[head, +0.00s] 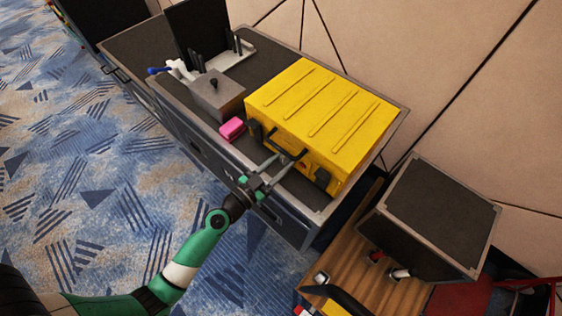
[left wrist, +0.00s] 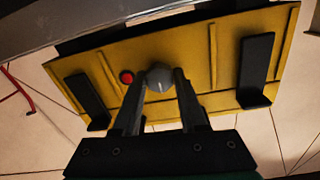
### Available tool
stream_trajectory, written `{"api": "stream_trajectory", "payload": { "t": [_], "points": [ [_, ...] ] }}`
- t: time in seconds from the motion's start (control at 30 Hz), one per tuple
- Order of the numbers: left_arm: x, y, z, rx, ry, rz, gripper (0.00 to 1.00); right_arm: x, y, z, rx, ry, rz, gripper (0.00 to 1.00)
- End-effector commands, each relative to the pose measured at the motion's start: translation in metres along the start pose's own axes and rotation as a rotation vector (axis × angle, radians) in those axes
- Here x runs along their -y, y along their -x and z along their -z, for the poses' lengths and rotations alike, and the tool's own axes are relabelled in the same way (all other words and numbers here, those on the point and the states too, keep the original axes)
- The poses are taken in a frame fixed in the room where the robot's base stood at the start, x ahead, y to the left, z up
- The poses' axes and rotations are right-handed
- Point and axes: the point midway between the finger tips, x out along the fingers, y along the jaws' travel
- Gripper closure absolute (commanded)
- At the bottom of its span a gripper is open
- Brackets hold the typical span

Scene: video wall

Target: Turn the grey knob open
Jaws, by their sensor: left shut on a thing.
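The grey knob (left wrist: 159,78) is on the front face of a yellow case (head: 325,105), seen in the left wrist view. A red button (left wrist: 126,76) sits beside it, with a black handle on each side of the face. My left gripper (head: 288,157) reaches the case front from the floor side. In the left wrist view its two fingers (left wrist: 159,86) lie on either side of the knob, shut on it. The knob cannot be made out clearly in the head view. My right gripper is not in view.
The case lies on a dark flight-case top (head: 130,46). A pink block (head: 232,128) and a grey box (head: 217,95) with a small black knob stand left of the case. A black case (head: 440,215) stands on a wooden surface (head: 385,293) at right. Carpet at left is clear.

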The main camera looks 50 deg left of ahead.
Motion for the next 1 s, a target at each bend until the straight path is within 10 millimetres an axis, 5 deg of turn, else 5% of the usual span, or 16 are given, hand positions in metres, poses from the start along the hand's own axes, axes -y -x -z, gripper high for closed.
{"api": "stream_trajectory", "payload": {
  "t": [0.37,1.0],
  "points": [
    [0.000,0.000,-0.002,-0.007,0.175,0.001,1.00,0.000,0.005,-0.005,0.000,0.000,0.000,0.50],
    [0.000,0.000,-0.001,-0.031,0.768,0.005,1.00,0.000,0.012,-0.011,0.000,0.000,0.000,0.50]
  ]
}}
